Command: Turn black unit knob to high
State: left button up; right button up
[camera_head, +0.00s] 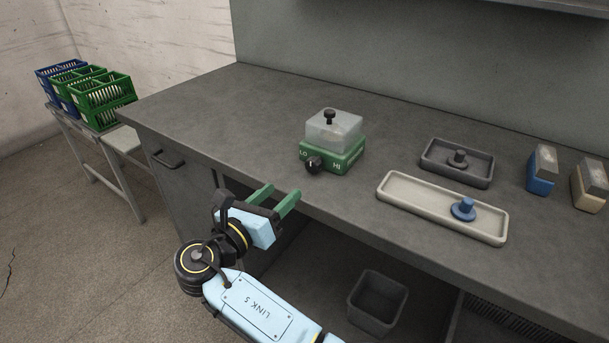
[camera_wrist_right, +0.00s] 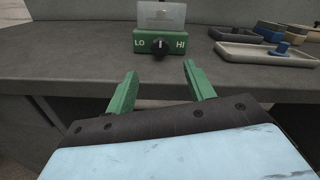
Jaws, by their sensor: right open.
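The unit is a green box (camera_head: 338,158) with a clear cover (camera_head: 333,128) topped by a small black knob (camera_head: 329,115). It sits near the front edge of the grey bench. A black dial knob (camera_head: 313,164) is on its front face between the labels LO and HI. In the right wrist view the dial knob (camera_wrist_right: 159,46) has its pale mark pointing about straight up, between LO on the left and HI on the right. My right gripper (camera_head: 276,196) has green fingers, is open and empty, and is in front of the bench edge, apart from the knob. My left gripper is not in view.
A dark tray (camera_head: 431,153) and a long beige tray (camera_head: 400,190) with a blue knobbed piece (camera_head: 463,209) stand to the right. Blue and tan blocks are at far right. A bin (camera_head: 377,302) is below. Green and blue crates (camera_head: 103,99) stand at left.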

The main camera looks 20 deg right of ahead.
aim_at(311, 166)
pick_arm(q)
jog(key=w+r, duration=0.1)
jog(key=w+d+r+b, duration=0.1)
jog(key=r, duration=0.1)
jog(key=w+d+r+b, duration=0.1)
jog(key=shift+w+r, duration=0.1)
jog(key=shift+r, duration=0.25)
pick_arm(e)
jog(key=x, duration=0.9)
jog(key=shift+w+d+f, duration=0.1)
jog(key=shift+w+d, duration=0.15)
jog(key=shift+c, duration=0.2)
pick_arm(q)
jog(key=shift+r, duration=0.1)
pick_arm(e)
jog(key=c, duration=0.9)
jog(key=shift+m+p, duration=0.6)
jog(key=shift+p, duration=0.1)
jog(key=m+p, duration=0.2)
jog(key=m, duration=0.1)
jog(key=shift+s, duration=0.1)
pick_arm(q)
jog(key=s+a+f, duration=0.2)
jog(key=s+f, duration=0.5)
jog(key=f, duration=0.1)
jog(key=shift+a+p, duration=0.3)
pick_arm(e)
jog(key=shift+m, duration=1.3)
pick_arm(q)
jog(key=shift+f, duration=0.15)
